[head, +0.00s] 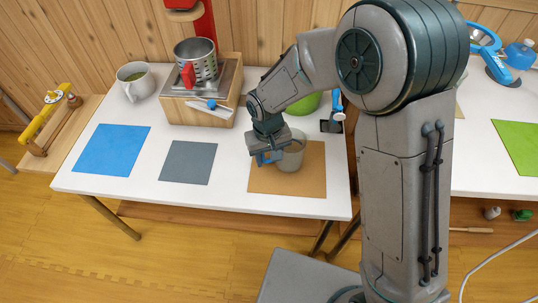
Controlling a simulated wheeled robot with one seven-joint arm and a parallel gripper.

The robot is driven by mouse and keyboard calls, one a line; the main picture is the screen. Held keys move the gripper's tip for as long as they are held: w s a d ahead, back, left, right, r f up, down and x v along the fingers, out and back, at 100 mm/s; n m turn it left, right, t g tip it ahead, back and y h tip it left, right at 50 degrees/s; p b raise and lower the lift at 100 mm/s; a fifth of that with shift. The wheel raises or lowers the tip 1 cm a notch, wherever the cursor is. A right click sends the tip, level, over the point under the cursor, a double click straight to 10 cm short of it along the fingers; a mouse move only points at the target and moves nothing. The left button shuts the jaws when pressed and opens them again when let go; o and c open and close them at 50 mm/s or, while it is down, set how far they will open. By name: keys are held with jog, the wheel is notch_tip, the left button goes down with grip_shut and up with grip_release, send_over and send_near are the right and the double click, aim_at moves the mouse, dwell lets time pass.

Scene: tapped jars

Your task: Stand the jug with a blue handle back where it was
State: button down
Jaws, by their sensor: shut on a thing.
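The grey jug (292,153) with a blue handle (264,158) is at the brown mat (285,182) on the white table. My gripper (267,157) is shut on the jug's blue handle, at the jug's left side. The jug looks upright. I cannot tell whether its base touches the mat or is slightly above it. My gripper and wrist hide part of the handle and the jug's rim.
A grey mat (188,162) and a blue mat (110,150) lie bare to the left. A green bowl (305,104) is partly hidden by my arm.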

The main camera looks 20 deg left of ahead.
jog(key=shift+f+b, duration=0.55)
jog(key=shift+f, duration=0.15)
dwell(0.5)
jog(key=c, duration=0.7)
grip_release()
jog(key=shift+r, duration=0.15)
jog(key=shift+s+a+r+p, duration=0.1)
jog(key=shift+r+p, duration=2.8)
jog(key=shift+r, duration=1)
